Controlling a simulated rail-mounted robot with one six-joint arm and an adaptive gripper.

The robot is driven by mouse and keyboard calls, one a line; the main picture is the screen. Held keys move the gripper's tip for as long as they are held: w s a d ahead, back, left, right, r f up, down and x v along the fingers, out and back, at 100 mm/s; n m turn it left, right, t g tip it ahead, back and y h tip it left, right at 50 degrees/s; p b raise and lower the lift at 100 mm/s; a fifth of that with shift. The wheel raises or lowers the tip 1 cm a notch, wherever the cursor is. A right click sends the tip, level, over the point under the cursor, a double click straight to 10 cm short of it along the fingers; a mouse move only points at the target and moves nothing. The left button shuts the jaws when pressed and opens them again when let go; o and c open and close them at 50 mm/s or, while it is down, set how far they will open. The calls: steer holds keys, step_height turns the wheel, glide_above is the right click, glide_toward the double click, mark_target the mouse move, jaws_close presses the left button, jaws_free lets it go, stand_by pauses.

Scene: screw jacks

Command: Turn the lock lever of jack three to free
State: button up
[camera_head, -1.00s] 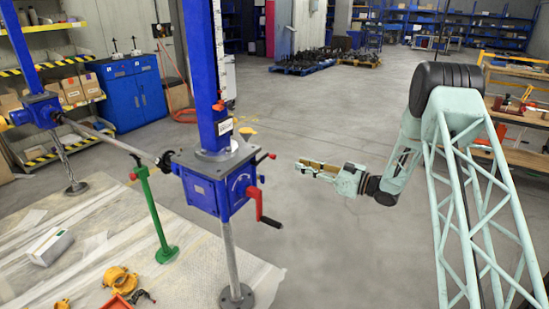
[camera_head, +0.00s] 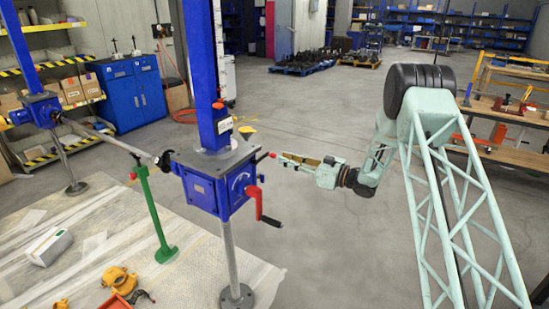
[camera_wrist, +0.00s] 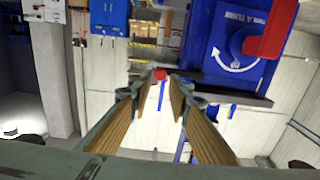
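The near jack has a blue gearbox (camera_head: 214,182), also in the wrist view (camera_wrist: 225,45), with a white curved arrow on its face. I cannot read its number. A short lever with a red knob (camera_head: 272,154) sticks out at the gearbox top on the right; I take it as the lock lever. My gripper (camera_head: 281,158) points left, its tips close beside this knob. In the wrist view my gripper (camera_wrist: 156,88) is open, and a red knob (camera_wrist: 160,74) shows in the gap between the tips. No contact is visible.
A red crank (camera_head: 257,203) hangs below the lever, its black handle reaching right; its red arm (camera_wrist: 271,30) is near my right finger in the wrist view. A second blue jack (camera_head: 38,110) stands at left, joined by a shaft (camera_head: 105,138).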

mark_target(275, 156)
steer(key=shift+b+x, duration=0.3)
steer(key=shift+x, duration=2.55)
jaws_close()
